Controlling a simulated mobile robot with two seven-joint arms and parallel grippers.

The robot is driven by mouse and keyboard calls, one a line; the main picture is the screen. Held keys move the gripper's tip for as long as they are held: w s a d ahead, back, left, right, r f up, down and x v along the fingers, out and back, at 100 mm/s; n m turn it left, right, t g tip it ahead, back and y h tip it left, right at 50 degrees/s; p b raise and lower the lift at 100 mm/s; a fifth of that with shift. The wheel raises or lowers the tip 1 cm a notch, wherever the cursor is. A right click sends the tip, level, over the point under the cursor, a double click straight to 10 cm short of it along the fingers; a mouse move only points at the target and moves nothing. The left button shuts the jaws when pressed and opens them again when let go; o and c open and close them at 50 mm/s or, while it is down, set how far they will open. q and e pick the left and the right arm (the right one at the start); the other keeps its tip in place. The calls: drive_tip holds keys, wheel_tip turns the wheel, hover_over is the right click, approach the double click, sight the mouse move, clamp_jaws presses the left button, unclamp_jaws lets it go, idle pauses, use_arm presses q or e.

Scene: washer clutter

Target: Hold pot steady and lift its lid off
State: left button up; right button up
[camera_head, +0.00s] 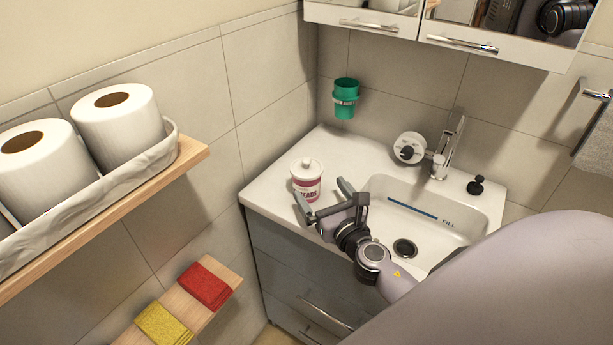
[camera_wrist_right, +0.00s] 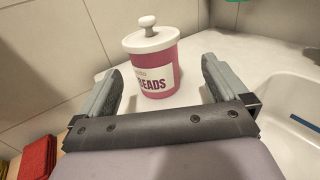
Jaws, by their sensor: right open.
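The pot (camera_head: 307,188) is a pink and white canister with a label, upright on the left part of the white sink counter. My right gripper (camera_head: 322,193) is open, just in front of the pot. In the right wrist view its fingers (camera_wrist_right: 160,83) point toward the pot, one on each side. My left gripper is in neither view.
The sink basin (camera_head: 452,232) lies right of the pot, with a faucet (camera_head: 446,150) behind it. A green cup (camera_head: 345,97) hangs on the wall. A wooden shelf (camera_head: 190,156) with paper rolls is at the left. A black stopper (camera_head: 476,185) stands at the counter's right.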

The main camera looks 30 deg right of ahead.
sight(307, 176)
drive_tip(key=shift+w+d+f, duration=0.1)
drive_tip(key=shift+w, duration=1.65)
drive_tip(key=shift+w+d+f, duration=0.1)
drive_tip(key=shift+w, duration=1.65)
drive_tip(key=shift+r, duration=0.1)
drive_tip(key=c, duration=1.1)
drive_tip(key=shift+r, duration=0.1)
wheel_tip(307, 176, up, 20)
drive_tip(key=shift+f+p, duration=0.1)
drive_tip(key=shift+p, duration=0.3)
